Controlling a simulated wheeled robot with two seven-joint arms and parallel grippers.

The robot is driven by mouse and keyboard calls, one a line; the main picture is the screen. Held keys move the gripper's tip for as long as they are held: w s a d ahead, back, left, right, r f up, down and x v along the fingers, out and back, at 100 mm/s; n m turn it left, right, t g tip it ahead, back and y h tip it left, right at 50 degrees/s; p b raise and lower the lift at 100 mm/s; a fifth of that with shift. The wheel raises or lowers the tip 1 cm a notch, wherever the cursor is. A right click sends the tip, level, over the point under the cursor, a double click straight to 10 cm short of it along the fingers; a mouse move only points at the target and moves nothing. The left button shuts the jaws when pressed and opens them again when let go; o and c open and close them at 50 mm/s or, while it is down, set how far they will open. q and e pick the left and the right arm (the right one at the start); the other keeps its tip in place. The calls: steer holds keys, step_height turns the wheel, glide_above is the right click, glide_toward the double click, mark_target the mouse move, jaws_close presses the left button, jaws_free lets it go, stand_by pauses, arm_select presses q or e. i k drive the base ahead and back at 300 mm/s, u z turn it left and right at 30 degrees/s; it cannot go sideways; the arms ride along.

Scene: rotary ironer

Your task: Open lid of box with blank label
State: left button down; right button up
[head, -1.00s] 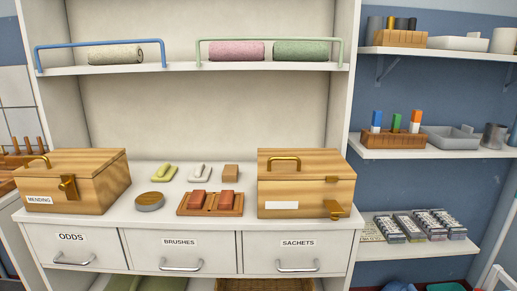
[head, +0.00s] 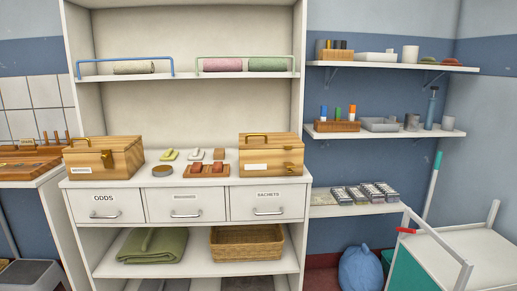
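The box with the blank label (head: 285,147) is a light wooden box at the right end of the white counter, below the shelf. Its lid (head: 270,140) is down. A brass handle (head: 257,136) sits on the lid's left part, a brass latch (head: 289,167) is at the front right, and the blank white label (head: 256,167) is at the front left. A second wooden box (head: 110,156), labelled MENDING in the earlier view, stands closed at the counter's left end. Neither of my grippers shows in the head view.
Between the boxes lie brushes, a round tin (head: 163,171) and a wooden tray (head: 205,171). Drawers (head: 187,206) sit below. At right are wall shelves (head: 385,133), a blue bag (head: 360,269) and a white cart (head: 450,252). A wooden rack stands far left.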

mark_target(263, 140)
steer(key=u, duration=0.85)
steer(key=i, duration=1.4)
steer(key=z, duration=0.9)
steer(key=i, duration=0.45)
steer(key=z, duration=0.55)
